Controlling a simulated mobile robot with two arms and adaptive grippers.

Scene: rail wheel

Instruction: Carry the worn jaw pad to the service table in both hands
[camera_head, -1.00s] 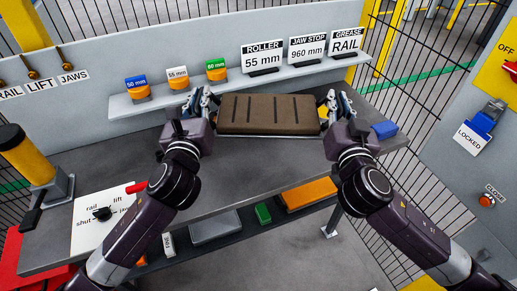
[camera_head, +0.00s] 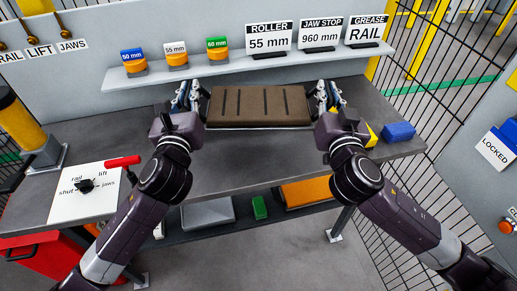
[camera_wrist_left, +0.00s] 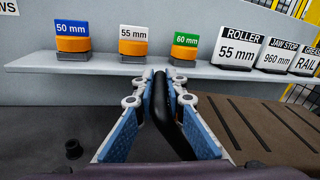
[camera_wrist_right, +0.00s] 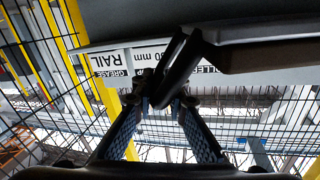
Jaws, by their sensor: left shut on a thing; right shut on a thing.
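The worn jaw pad (camera_head: 260,106) is a brown slab with dark grooves, roughly level over the grey service table (camera_head: 250,172). I cannot tell whether it touches the tabletop. My left gripper (camera_head: 192,97) is at the pad's left end, shut on a black handle (camera_wrist_left: 161,104) in the left wrist view. My right gripper (camera_head: 326,98) is at the right end. In the right wrist view its fingers (camera_wrist_right: 160,108) close around a dark handle (camera_wrist_right: 176,68); the pad's dark side shows above.
Behind is a shelf (camera_head: 190,80) with colour-topped blocks and signs. A control plate (camera_head: 85,190) and red handle (camera_head: 123,162) are at left. The table's front middle is clear.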

